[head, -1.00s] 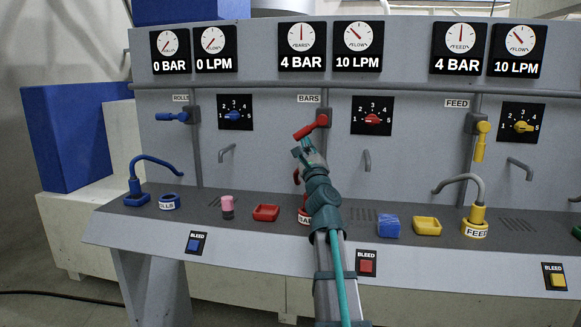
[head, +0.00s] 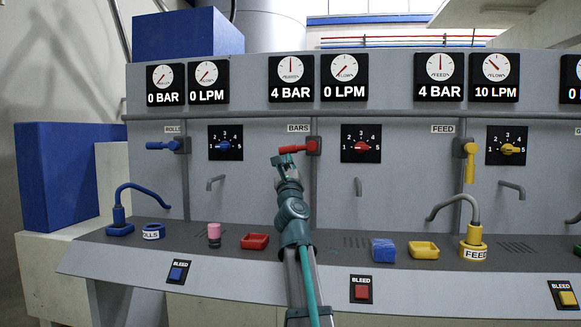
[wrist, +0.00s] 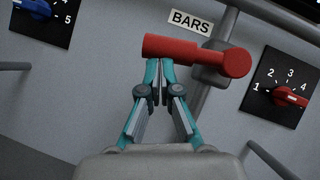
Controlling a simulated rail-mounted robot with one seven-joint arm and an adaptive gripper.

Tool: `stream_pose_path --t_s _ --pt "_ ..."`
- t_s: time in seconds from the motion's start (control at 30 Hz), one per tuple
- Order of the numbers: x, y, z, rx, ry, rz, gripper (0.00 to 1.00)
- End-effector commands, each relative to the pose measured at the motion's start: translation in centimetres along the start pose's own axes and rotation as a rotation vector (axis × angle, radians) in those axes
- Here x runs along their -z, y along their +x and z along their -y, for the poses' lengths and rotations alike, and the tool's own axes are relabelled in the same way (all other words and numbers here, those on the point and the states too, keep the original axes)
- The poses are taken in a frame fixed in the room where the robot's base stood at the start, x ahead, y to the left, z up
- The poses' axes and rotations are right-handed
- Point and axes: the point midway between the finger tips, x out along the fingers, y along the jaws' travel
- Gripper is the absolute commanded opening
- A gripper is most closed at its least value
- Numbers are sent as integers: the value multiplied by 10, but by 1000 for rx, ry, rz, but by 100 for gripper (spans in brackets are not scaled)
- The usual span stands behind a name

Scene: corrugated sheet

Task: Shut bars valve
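The red BARS valve handle (head: 294,148) lies level, pointing left from its pivot under the BARS label (head: 298,128). It crosses the top of the wrist view (wrist: 178,48). My gripper (head: 284,163) is just below the handle's free end. In the wrist view its fingertips (wrist: 160,80) are together against the handle's underside, or very close to it; the handle does not appear between them. The BARS flow gauge (head: 344,76) reads 0 LPM and the BARS pressure gauge (head: 291,78) reads 4 BAR.
The level blue ROLLS handle (head: 161,146) is to the left. The yellow FEED handle (head: 470,166) hangs down at right. A red selector dial (head: 361,146) is right of the BARS valve. A red tray (head: 255,241), pink-topped item (head: 214,234) and blue block (head: 383,250) stand on the ledge.

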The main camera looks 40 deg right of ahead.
Motion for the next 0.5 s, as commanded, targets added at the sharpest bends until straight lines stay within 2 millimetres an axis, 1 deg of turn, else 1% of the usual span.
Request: stream_pose_path --t_s 0.03,0.13,0.5 --pt "-4 4 0 -1 0 1 0" --pt "-7 6 -1 -1 0 0 0" --pt "-10 8 -2 0 -1 -1 0"
